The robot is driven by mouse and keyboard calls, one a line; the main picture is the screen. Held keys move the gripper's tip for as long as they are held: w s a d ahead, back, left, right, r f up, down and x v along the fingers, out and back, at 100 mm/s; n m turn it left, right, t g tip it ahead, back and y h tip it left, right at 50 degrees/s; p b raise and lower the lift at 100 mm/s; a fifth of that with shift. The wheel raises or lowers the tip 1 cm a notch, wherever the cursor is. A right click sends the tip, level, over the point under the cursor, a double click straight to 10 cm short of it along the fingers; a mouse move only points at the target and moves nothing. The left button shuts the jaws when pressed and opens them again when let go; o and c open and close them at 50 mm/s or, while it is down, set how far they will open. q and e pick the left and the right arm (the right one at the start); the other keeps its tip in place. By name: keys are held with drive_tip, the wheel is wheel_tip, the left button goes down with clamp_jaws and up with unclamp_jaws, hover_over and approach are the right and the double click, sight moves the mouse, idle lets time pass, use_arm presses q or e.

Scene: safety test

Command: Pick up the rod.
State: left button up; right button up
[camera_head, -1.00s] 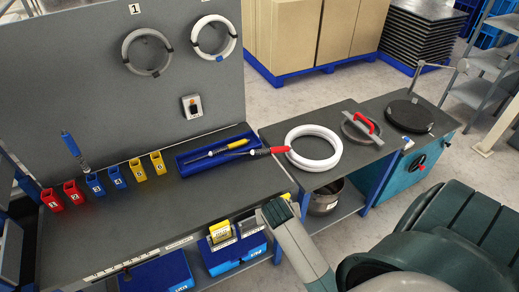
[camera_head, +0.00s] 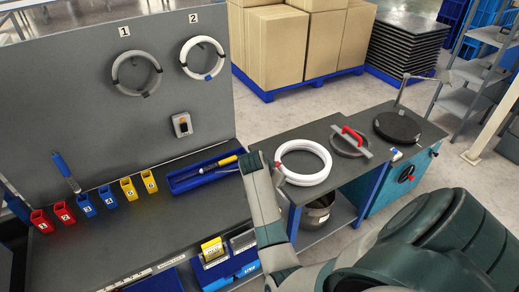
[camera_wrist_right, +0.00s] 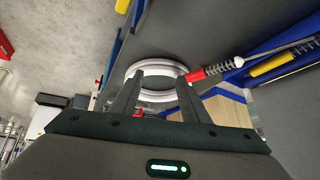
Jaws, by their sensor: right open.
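The rod has a red end (camera_wrist_right: 197,75), a dark ribbed grip (camera_wrist_right: 214,69) and a thin grey shaft (camera_wrist_right: 285,47). It lies in the blue tray (camera_head: 185,187) on the workbench. In the head view my right arm hides its red end and grip; part of its shaft (camera_head: 222,170) shows. In the wrist view my right gripper (camera_wrist_right: 160,77) is open and empty. The red end is just right of its right fingertip; I cannot tell whether they touch. My left gripper is not in view.
A yellow-handled tool (camera_head: 226,161) lies beside the rod. Red, blue and yellow holders (camera_head: 107,197) stand along the bench back, one with a blue-handled tool (camera_head: 62,166). A white ring (camera_head: 304,179) lies on the right-hand table.

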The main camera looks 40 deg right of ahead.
drive_tip(key=w+r+m, duration=0.3)
drive_tip(key=w+m, duration=0.1)
drive_tip(key=w, duration=0.2)
drive_tip(key=w+r+m+g+y, duration=0.1)
drive_tip(key=w+r+m, duration=0.2)
drive_tip(key=w, duration=0.3)
drive_tip(key=shift+d+r+m+g, duration=0.2)
drive_tip(key=shift+r+m+g, duration=0.15)
drive_tip(key=shift+m, duration=0.15)
drive_tip(key=shift+f, duration=0.1)
